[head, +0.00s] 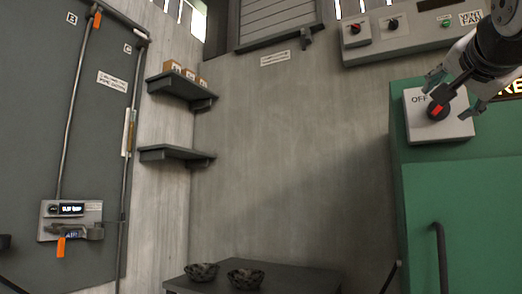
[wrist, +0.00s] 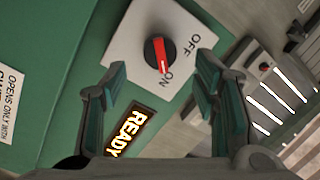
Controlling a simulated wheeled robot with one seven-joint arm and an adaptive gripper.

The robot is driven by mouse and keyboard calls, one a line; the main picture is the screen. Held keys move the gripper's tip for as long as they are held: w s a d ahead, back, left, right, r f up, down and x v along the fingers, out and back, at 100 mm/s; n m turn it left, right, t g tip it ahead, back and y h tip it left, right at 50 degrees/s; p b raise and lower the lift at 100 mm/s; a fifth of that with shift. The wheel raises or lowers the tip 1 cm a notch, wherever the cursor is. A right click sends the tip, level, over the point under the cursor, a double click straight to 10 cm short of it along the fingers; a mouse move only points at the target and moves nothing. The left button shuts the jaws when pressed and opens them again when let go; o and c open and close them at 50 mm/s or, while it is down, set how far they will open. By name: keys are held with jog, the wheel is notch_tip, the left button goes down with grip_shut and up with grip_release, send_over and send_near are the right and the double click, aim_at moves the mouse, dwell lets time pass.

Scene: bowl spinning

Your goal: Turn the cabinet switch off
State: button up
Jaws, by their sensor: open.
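The cabinet switch is a round black knob with a red pointer on a pale square plate on the green cabinet. In the head view the knob (head: 437,109) is at the right, beside the word OFF. In the wrist view the knob (wrist: 158,54) is at the top middle, and the red pointer is directed at the word ON; OFF is off to its right. My gripper (head: 454,95) is open in front of the plate. Its spread fingers (wrist: 160,82) flank the knob in the wrist view, with nothing between them; I cannot tell contact.
The green cabinet (head: 465,210) has a dark handle (head: 441,258) lower down. A grey control panel (head: 415,32) with knobs is above. A low dark table (head: 310,279) carries two dark bowls (head: 245,279).

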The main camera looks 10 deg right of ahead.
aim_at(439, 108)
jog(key=x, duration=0.5)
jog(key=c, duration=1.2)
jog(key=shift+o, duration=0.2)
